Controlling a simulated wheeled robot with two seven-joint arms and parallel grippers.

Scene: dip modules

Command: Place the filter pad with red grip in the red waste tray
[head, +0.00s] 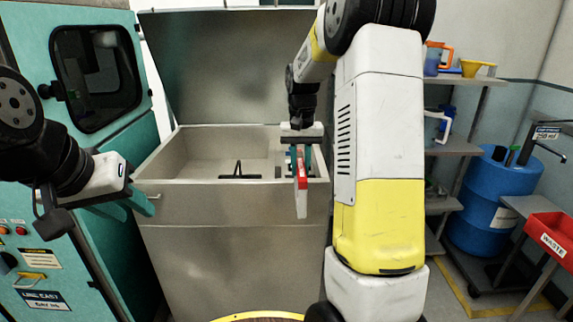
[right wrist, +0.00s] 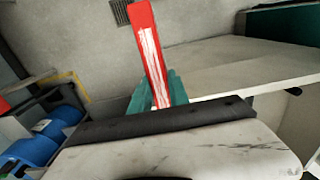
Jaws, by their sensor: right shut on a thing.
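The filter pad with red grip (head: 301,182) hangs from my right gripper (head: 300,160), in front of the metal basin's front edge. In the head view its upper part is red and its lower part is pale. In the right wrist view the pad (right wrist: 148,45) is a red strip with a whitish streaked face, between the teal fingers of my right gripper (right wrist: 158,92). My left gripper (head: 122,206) is at the left, its teal fingers apart and empty. The red waste tray (head: 552,240), labelled WASTE, stands at the far right edge; its inside is partly cut off.
The open metal basin (head: 230,190) with a raised lid (head: 235,65) fills the middle; a black wire-like part (head: 238,170) is in it. A blue drum (head: 488,200) and grey shelves (head: 455,146) stand between my right arm and the tray. A teal cabinet (head: 130,75) is at left.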

